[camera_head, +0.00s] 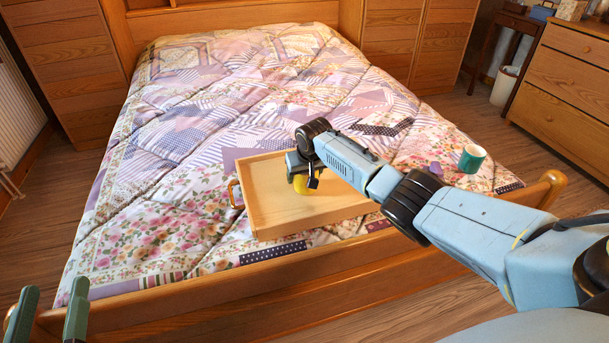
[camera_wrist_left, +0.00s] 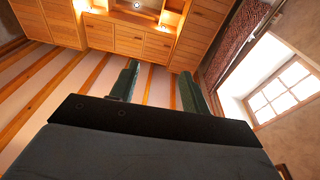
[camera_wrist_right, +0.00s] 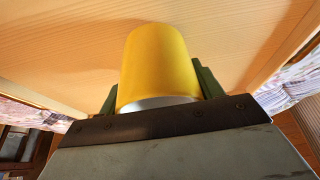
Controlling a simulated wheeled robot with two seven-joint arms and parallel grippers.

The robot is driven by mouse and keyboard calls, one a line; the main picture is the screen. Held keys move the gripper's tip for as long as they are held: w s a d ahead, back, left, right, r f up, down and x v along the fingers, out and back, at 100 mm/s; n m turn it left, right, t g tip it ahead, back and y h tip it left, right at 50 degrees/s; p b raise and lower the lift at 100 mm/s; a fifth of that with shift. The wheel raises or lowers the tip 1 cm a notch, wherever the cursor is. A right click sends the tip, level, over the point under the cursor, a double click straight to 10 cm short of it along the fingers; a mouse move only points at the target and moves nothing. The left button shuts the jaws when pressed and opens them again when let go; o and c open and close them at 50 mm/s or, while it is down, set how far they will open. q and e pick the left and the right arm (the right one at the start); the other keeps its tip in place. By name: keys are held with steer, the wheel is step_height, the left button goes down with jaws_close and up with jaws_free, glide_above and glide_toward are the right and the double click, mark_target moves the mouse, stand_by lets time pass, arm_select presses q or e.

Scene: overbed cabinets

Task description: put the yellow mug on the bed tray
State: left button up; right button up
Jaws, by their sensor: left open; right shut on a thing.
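The yellow mug (camera_head: 301,186) is over the floor of the wooden bed tray (camera_head: 263,192), which lies near the foot of the bed. My right gripper (camera_head: 303,183) is shut on the mug from above. In the right wrist view the mug (camera_wrist_right: 158,65) sits between the green fingers, with the tray's wooden floor (camera_wrist_right: 235,35) behind it. I cannot tell whether the mug touches the tray. The arm hides part of the mug and the tray's right side. My left gripper (camera_head: 50,305) is open and empty at the bottom left, away from the tray.
A green mug (camera_head: 471,158) with a pale inside lies on the quilt right of my right arm, near a small purple thing (camera_head: 434,168). The wooden footboard (camera_head: 220,298) runs in front of the tray. The quilt left of the tray is clear.

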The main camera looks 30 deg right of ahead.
steer(key=shift+f, duration=0.15)
steer(key=o, duration=1.1)
